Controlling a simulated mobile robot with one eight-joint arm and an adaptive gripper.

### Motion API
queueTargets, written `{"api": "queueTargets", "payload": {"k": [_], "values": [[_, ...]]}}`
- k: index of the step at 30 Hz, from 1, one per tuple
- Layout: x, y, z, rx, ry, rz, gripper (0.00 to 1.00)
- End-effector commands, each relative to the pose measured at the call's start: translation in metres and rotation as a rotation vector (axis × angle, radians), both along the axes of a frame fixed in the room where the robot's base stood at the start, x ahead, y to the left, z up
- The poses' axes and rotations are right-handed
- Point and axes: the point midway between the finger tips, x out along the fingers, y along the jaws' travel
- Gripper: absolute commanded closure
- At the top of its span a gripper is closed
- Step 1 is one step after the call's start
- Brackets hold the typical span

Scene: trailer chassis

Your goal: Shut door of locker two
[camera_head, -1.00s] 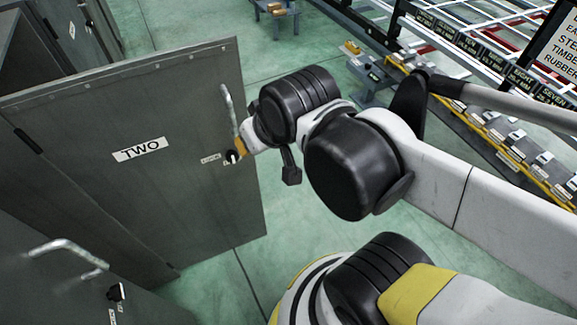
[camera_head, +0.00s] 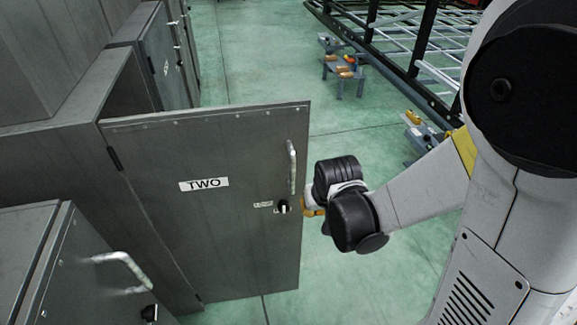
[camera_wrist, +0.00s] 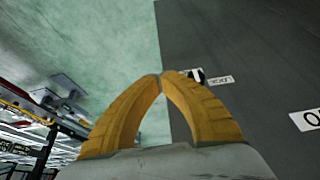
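The grey door of locker two (camera_head: 225,235), with its white "TWO" label (camera_head: 204,184), stands open in the head view. Its hinge side is at the left, and a dark gap shows above it into the locker (camera_head: 125,92). A bar handle (camera_head: 292,167) and a small lock knob (camera_head: 283,206) are near its free right edge. My gripper (camera_head: 308,209) is at that edge, just right of the lock knob. In the wrist view the yellow fingertips (camera_wrist: 161,76) meet with nothing visible between them, in front of the door's edge. Whether they touch the door cannot be told.
A nearer grey locker with a handle (camera_head: 122,265) stands at the lower left. Other lockers (camera_head: 165,55) line the left back. A small stand (camera_head: 346,72) and a metal frame rack (camera_head: 400,45) are at the back. Green floor right of the door is clear.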

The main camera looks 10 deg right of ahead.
Motion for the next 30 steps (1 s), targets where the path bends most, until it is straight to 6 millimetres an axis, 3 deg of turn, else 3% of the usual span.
{"api": "queueTargets", "payload": {"k": [3, 14, 25, 30], "values": [[0.004, -0.001, -0.023, 0.0, 0.021, -0.006, 1.0], [0.013, -0.002, -0.062, 0.0, 0.033, -0.009, 1.0], [0.042, -0.003, -0.135, 0.0, 0.032, -0.009, 1.0], [0.067, -0.005, -0.131, 0.0, 0.032, -0.009, 1.0]]}}
